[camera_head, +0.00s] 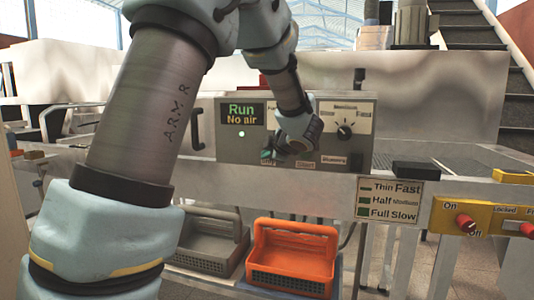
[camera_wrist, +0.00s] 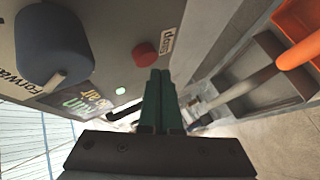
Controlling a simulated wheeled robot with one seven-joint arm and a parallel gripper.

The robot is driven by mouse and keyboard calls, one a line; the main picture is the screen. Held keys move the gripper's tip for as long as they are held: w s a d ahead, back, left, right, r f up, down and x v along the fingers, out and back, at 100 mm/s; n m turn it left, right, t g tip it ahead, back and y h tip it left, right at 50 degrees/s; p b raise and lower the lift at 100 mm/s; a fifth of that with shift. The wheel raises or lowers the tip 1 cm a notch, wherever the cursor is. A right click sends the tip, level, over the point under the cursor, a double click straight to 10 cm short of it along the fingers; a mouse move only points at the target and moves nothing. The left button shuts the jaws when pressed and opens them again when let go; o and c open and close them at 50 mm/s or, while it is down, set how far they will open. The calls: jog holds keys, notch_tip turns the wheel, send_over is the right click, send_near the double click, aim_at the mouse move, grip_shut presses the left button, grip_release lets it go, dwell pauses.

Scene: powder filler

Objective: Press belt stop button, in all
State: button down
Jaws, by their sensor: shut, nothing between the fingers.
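The red button (camera_wrist: 145,55) sits on the grey control panel in the wrist view, beside a label that seems to read "Stop". The same control panel (camera_head: 226,148) stands behind the arm in the head view. My gripper (camera_wrist: 160,74) has its two dark green fingers shut together and empty. Their tips are just beside and below the red button in the wrist view; I cannot tell whether they touch it.
The panel display (camera_head: 242,113) reads "Run / No air". A dark knob (camera_wrist: 55,45) is near the button. The panel's right side has a dial (camera_head: 345,130). An orange basket (camera_head: 293,282) and a grey basket (camera_head: 205,263) sit below. A yellow On/Off switch box (camera_head: 447,214) is at right.

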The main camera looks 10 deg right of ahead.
jog(key=shift+w, duration=0.15)
jog(key=shift+w+d+p, duration=0.2)
jog(key=shift+w+p, duration=0.05)
jog(key=shift+p, duration=0.05)
jog(key=shift+w+d, duration=0.25)
jog(key=shift+w, duration=0.15)
dwell(0.9)
jog(key=shift+s+a, duration=0.45)
jog(key=shift+s, duration=0.35)
jog(key=s, duration=0.1)
jog(key=s+a, duration=0.1)
jog(key=s, duration=0.1)
jog(key=s+a, duration=0.1)
jog(key=shift+s+a+b, duration=0.2)
jog(key=shift+a+b, duration=0.05)
jog(key=shift+b, duration=0.15)
dwell(0.6)
